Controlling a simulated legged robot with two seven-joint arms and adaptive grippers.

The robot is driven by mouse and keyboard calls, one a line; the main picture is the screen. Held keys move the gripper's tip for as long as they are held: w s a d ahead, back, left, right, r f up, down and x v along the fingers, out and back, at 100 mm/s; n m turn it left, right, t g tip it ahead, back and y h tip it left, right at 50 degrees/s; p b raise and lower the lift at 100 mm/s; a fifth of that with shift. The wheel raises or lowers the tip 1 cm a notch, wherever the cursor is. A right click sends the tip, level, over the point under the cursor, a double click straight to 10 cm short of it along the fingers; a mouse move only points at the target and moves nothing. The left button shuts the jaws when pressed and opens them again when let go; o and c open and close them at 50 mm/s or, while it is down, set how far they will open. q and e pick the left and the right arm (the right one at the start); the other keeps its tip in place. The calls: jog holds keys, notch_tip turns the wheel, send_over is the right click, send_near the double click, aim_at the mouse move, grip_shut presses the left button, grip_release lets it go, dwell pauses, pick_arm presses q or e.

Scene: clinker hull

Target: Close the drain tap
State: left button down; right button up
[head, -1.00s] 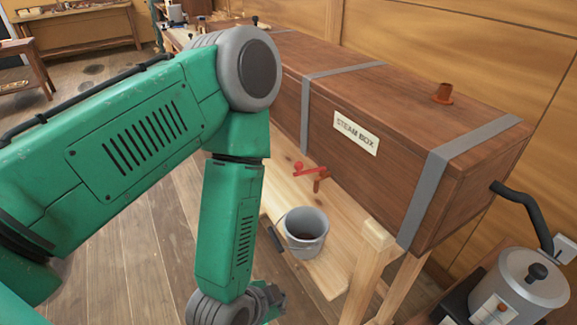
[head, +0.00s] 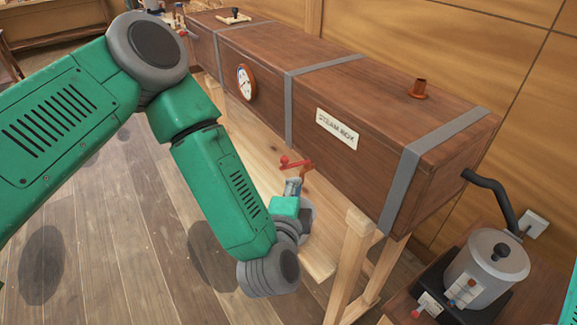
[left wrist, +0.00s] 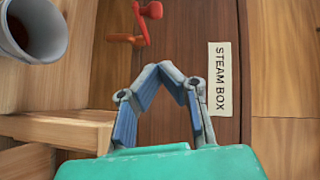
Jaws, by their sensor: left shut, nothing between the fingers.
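The red drain tap (head: 297,164) sticks out from the lower front of the wooden steam box (head: 365,100). Its lever points out to the left in the head view. The tap also shows at the top of the left wrist view (left wrist: 142,24). My left gripper (head: 293,187) appears just below the tap in the head view. In the left wrist view its fingertips (left wrist: 167,68) meet with nothing between them, apart from the tap and in front of the box. My right gripper is not in view.
A bucket (left wrist: 32,28) stands under the tap, mostly hidden behind my left wrist in the head view. A wooden trestle leg (head: 350,260) stands to the right. A metal boiler (head: 487,268) with a black hose (head: 493,187) is at lower right.

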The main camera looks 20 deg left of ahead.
aim_at(288, 168)
pick_arm(q)
jog(key=shift+w+a+f, duration=0.25)
jog(key=shift+w+a, duration=0.35)
jog(key=shift+w, duration=0.45)
jog(key=shift+w+a+f, duration=0.2)
jog(key=shift+w+a, duration=0.4)
jog(key=shift+w, duration=0.5)
jog(key=shift+w+a+f, duration=0.25)
jog(key=shift+w+a, duration=0.35)
jog(key=shift+w, duration=0.45)
